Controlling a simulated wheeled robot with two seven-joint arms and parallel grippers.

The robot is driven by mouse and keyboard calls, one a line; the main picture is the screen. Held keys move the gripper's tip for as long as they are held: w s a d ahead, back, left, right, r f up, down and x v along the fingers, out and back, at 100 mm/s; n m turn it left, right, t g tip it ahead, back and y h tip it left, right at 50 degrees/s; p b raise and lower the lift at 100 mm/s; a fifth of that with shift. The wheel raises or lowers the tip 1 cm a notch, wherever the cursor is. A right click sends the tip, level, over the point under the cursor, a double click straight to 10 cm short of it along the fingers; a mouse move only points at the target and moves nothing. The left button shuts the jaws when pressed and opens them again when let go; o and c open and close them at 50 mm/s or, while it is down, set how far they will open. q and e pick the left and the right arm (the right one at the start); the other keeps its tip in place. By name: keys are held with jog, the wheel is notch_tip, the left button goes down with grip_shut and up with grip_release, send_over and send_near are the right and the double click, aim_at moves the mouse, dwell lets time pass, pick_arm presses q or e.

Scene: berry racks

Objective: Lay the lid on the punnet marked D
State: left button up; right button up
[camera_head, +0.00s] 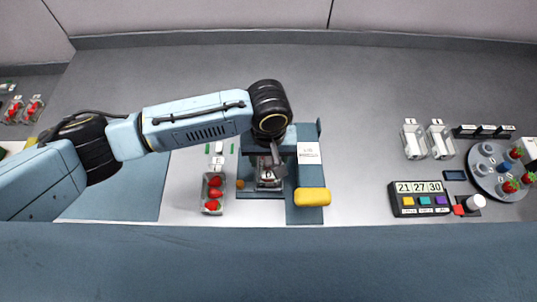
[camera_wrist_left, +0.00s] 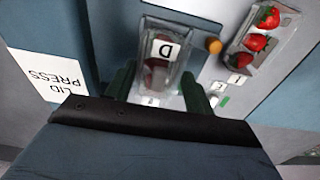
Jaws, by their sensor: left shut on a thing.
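The punnet marked D (camera_wrist_left: 155,75) is clear, with dark red fruit inside, and its D card (camera_wrist_left: 166,50) shows in the left wrist view. In the head view this punnet (camera_head: 268,182) sits on the blue lid press station, partly under my left gripper (camera_head: 268,164). In the wrist view the two dark fingers of my left gripper (camera_wrist_left: 158,88) stand on either side of a clear piece at the punnet. It seems to be the lid, but its edges blend with the clear punnet, so I cannot tell whether it touches. My right gripper is out of view.
A punnet of strawberries (camera_head: 213,193) stands just left of the station. Empty clear punnets (camera_head: 412,141), a button box (camera_head: 420,199) and a round tray (camera_head: 484,172) are at right.

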pick_arm(q)
jog(key=shift+f+p, duration=0.2)
jog(key=shift+p, duration=0.25)
dwell(0.7)
jog(key=o, duration=1)
jog(key=shift+o, duration=0.2)
notch_tip(320, 180, up, 5)
jog(key=p, duration=0.6)
jog(key=shift+f, duration=0.15)
jog(key=shift+r+p, duration=0.8)
jog(key=shift+r, duration=0.35)
